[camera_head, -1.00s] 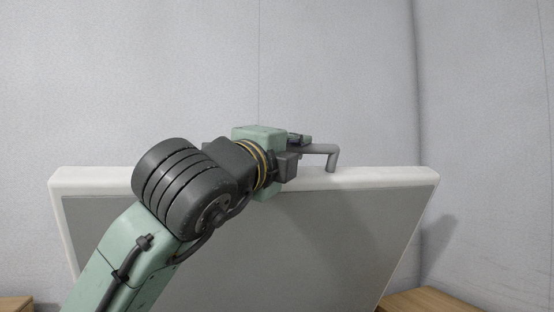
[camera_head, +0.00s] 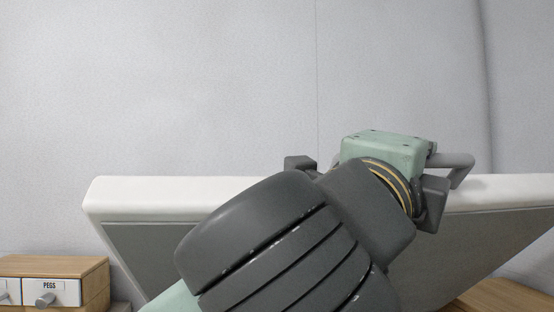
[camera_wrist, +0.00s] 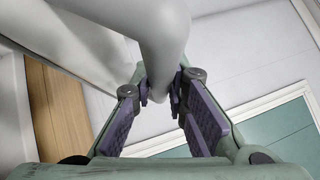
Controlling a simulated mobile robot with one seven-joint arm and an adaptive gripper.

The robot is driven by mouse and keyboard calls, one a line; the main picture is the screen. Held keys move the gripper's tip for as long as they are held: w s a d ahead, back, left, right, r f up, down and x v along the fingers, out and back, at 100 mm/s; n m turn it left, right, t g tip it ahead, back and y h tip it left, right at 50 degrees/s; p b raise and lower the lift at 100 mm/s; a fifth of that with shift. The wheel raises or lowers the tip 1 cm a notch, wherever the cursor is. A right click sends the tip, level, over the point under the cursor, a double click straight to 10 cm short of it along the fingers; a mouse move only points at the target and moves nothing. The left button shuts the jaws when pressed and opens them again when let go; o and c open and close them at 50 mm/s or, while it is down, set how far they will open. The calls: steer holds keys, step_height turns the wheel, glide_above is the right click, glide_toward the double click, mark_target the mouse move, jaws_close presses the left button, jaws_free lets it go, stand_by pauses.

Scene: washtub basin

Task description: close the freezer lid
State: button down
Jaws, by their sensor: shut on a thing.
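The freezer lid (camera_head: 155,198) is raised and tilted, with a white rim and a grey inner panel; my arm covers much of its middle. A grey bar handle (camera_head: 458,166) stands on the lid's upper edge, right of centre. In the wrist view the handle (camera_wrist: 165,40) runs down between the purple-padded fingers. My gripper (camera_wrist: 161,90) is shut on the handle. In the head view the fingers are mostly hidden behind my wrist.
A wooden drawer unit (camera_head: 85,268) labelled PEGS stands at the lower left. Another wooden surface (camera_head: 505,300) shows at the lower right. A plain grey wall (camera_head: 200,80) stands behind the lid. The freezer body is out of sight.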

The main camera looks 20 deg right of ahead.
steer(key=c, duration=1.6)
jaws_free()
steer(key=shift+o, duration=0.2)
steer(key=v, duration=1.2)
